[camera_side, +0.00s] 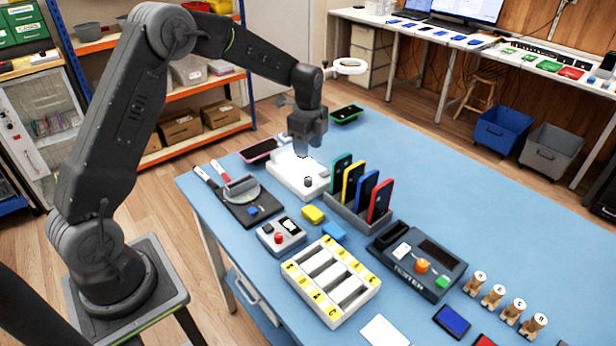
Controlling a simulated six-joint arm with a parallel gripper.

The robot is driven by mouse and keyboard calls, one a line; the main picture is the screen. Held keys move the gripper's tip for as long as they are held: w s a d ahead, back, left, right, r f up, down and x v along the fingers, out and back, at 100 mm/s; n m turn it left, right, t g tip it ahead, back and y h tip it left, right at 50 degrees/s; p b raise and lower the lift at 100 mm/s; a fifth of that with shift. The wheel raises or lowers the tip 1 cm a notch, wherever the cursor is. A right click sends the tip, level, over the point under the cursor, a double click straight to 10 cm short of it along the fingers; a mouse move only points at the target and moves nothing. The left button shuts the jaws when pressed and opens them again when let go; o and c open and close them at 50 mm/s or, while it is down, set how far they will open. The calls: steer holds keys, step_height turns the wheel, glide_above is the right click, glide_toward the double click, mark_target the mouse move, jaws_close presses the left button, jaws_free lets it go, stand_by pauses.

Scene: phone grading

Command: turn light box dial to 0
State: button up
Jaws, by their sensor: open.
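The light box (285,180) is a white, flat box near the far left part of the blue table. A small dark dial (308,182) stands on its top, near the front right edge. The dial's marks are too small to read. My gripper (302,152) is above the light box, pointing down, a little above and apart from the dial. It is open, with nothing seen between its fingers. Part of the box's top is hidden behind my gripper.
A rack (358,211) of colored phones stands right of the light box. A pink-edged phone (260,150) lies behind it and a green-edged phone (346,113) farther back. The table's far right is clear.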

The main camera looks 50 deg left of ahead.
mark_target(308, 179)
step_height(308, 179, down, 10)
steer(key=shift+f, duration=0.1)
stand_by(0.4)
steer(key=c, duration=0.9)
